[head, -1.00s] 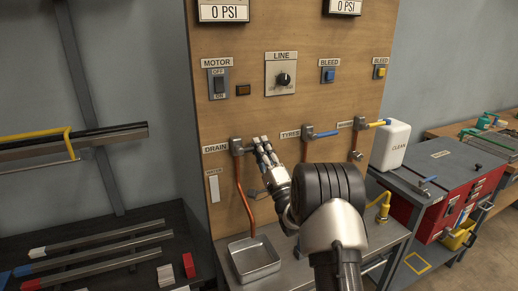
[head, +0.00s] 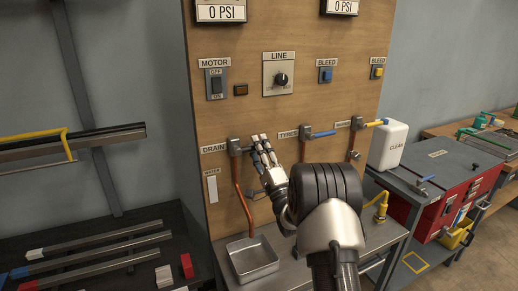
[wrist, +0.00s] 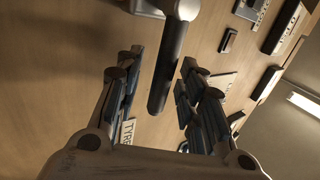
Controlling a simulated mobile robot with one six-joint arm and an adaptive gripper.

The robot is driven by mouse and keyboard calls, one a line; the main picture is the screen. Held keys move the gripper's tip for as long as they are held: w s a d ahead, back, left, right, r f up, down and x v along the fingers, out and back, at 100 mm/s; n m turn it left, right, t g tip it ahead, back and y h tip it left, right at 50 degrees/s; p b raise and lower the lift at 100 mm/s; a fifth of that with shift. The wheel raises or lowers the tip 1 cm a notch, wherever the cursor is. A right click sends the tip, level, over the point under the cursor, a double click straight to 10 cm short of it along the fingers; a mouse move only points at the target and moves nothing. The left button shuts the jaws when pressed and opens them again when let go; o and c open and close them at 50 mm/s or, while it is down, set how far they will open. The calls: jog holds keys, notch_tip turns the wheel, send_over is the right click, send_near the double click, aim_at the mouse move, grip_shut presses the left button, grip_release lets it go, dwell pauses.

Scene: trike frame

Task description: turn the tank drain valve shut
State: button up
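The drain valve (head: 235,147) is on the wooden panel beside the DRAIN label (head: 213,148), above a copper pipe. In the head view its handle is mostly hidden behind my fingers. In the wrist view the dark bar handle (wrist: 167,68) runs from a pale round hub (wrist: 183,8) down between my two finger sets, with a visible gap on each side. My gripper (head: 262,151) is just right of the valve body in the head view. It is open around the handle in the wrist view (wrist: 158,84), and no grip contact shows.
The tyres valve with a blue handle (head: 323,134) and another valve with a yellow handle (head: 374,124) are to the right. A metal tray (head: 252,260) sits below the drain pipe. Switches and knobs line the panel above. A white CLEAN jug (head: 390,146) stands at right.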

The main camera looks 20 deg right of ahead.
jog(key=v, duration=1.2)
jog(key=w+a+r+n+g+h, duration=0.1)
jog(key=w+a+r+n+g, duration=0.3)
jog(key=r, duration=0.1)
jog(key=s+a+r+n+g+h, duration=0.1)
jog(key=s+a+r+n+g, duration=0.15)
jog(key=s+g, duration=0.2)
jog(key=s+a+f+n+g, duration=0.2)
jog(key=s+a+n+g, duration=0.1)
jog(key=s, duration=0.9)
jog(key=s+a+f+n+g, duration=0.2)
jog(key=s+a+n+g, duration=0.2)
jog(key=s, duration=0.8)
jog(key=s+a+f+n+g+y, duration=0.1)
jog(key=s+a+f+n+g, duration=0.2)
jog(key=s, duration=0.9)
jog(key=shift+a+n+g, duration=0.45)
jog(key=shift+a+g, duration=0.4)
jog(key=shift+a, duration=0.15)
